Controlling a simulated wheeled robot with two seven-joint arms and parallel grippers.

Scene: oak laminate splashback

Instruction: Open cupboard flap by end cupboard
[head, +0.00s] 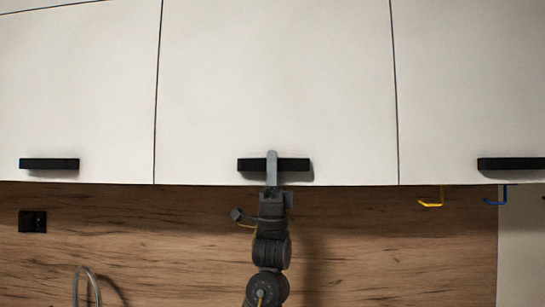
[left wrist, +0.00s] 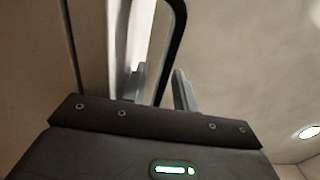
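Three white cupboard flaps line the head view: a left one (head: 75,90), a middle one (head: 275,80) and a right one (head: 470,90). All sit flush and shut. Each has a black bar handle near its lower edge: left (head: 49,164), middle (head: 295,165) and right (head: 512,164). My left gripper (head: 272,165) reaches up from below at the middle handle, one grey finger in front of it. In the left wrist view the dark handle (left wrist: 177,35) passes between the two parted fingers (left wrist: 160,85), with gaps visible. My right gripper is out of view.
Below the flaps is a wood-look splashback (head: 390,250) with a black socket (head: 32,221) at left. A tap (head: 88,275) rises at lower left. A yellow hook (head: 431,204) and a blue hook (head: 497,202) hang under the right flap.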

